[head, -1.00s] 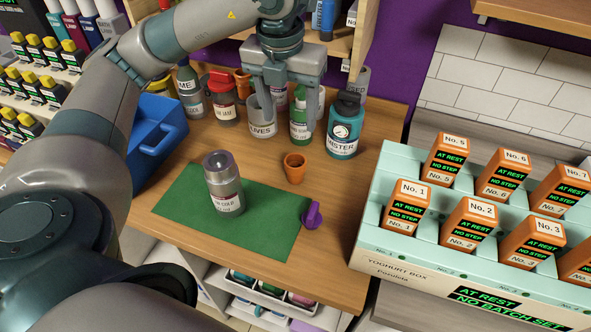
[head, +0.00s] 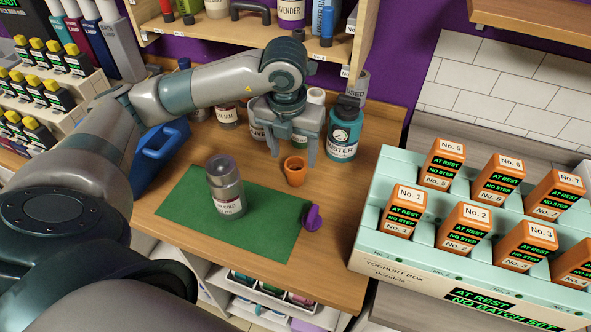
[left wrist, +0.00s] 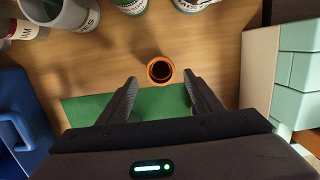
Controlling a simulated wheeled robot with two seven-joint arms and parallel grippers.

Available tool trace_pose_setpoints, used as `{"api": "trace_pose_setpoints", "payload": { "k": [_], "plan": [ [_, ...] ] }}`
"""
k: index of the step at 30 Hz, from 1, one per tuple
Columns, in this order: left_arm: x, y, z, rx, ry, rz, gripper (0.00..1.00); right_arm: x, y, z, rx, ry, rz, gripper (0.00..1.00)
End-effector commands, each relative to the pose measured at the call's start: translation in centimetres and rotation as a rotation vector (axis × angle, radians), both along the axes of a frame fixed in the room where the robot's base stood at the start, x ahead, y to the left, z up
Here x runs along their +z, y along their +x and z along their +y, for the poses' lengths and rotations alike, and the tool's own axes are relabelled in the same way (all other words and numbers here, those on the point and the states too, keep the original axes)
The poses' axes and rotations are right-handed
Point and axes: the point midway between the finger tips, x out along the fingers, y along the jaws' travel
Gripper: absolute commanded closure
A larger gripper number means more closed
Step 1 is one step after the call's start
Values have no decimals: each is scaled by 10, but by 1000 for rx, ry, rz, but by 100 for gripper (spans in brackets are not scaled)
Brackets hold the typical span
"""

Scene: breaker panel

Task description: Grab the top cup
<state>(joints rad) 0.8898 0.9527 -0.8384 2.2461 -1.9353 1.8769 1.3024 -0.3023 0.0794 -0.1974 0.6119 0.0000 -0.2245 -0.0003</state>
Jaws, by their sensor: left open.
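A small orange cup (head: 295,171) stands upright on the wooden counter just behind the green mat (head: 270,228). It also shows from above in the left wrist view (left wrist: 160,70), with a dark inside. I cannot tell whether it is one cup or several nested. My left gripper (head: 292,157) is open and empty, pointing down above and slightly behind the cup. In the left wrist view the cup lies just beyond the fingertips, centred between them. My right gripper is not in view.
A grey lidded jar (head: 228,196) and a purple object (head: 312,217) stand at the mat. A teal canister (head: 343,136) and other jars stand behind the gripper. A blue bin (head: 157,150) is at left. A pale box with orange cartons (head: 390,246) is at right.

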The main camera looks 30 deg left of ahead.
Motion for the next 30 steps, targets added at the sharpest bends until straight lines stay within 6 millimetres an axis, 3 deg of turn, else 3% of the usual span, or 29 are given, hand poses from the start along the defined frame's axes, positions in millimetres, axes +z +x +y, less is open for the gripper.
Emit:
{"api": "trace_pose_setpoints", "payload": {
  "k": [17,30],
  "plan": [
    [-11,2,1,0,1,0,40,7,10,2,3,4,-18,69],
    [-56,11,1,1,2,1,40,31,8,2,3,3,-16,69]
  ]
}}
